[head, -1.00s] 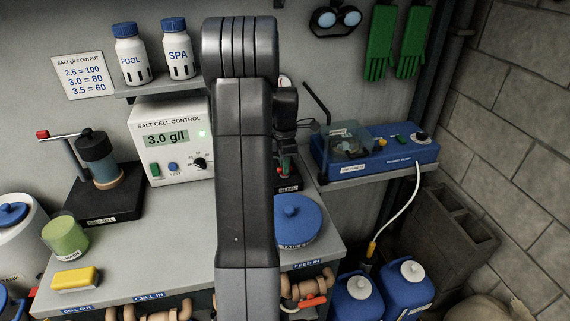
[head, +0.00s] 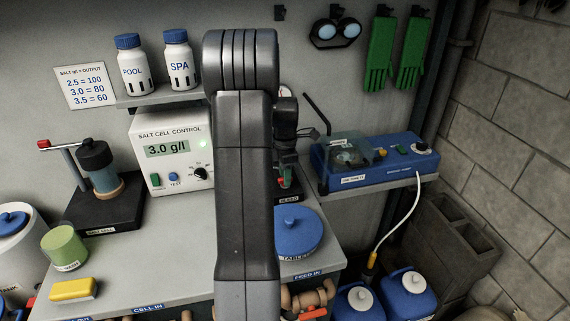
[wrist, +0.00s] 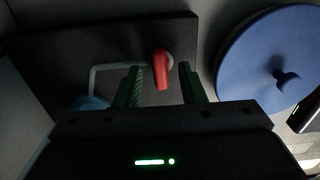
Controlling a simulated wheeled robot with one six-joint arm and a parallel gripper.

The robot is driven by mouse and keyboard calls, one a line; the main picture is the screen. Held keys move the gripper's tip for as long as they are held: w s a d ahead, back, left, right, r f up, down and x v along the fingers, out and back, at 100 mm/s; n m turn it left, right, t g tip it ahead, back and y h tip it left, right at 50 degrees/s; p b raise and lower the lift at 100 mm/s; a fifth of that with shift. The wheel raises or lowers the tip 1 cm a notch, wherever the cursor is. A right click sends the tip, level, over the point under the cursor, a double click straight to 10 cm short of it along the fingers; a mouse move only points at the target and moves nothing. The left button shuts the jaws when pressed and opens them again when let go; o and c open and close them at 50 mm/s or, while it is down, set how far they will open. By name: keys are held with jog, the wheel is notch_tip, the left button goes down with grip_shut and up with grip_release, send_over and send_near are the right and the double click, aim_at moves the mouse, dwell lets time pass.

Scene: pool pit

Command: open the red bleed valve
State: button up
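The red bleed valve handle (wrist: 161,70) shows in the wrist view in front of a dark plate (wrist: 60,50), with a pale bent tube beside it. My gripper (wrist: 160,84) is open. Its two green fingers stand apart on either side of the handle's line, and I see no clear contact. In the head view my arm hides much of the area. A small red part of the valve (head: 287,179) shows just below my gripper (head: 288,163), above the BLEED label (head: 289,198).
The blue tablets lid (head: 297,233) lies just right of the valve. A yellow block (head: 73,289) and green cup (head: 64,247) are at bench left.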

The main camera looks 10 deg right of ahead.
notch_tip(320, 180, up, 14)
jog(key=shift+f+b, duration=0.2)
jog(key=shift+b, duration=0.2)
notch_tip(320, 180, down, 14)
jog(key=shift+r+p, duration=0.1)
jog(key=shift+p, duration=0.3)
dwell(0.3)
jog(key=shift+s, duration=0.1)
jog(key=m, duration=0.4)
jog(key=shift+m, duration=0.3)
jog(key=shift+m+p, duration=0.3)
jog(key=shift+m, duration=2)
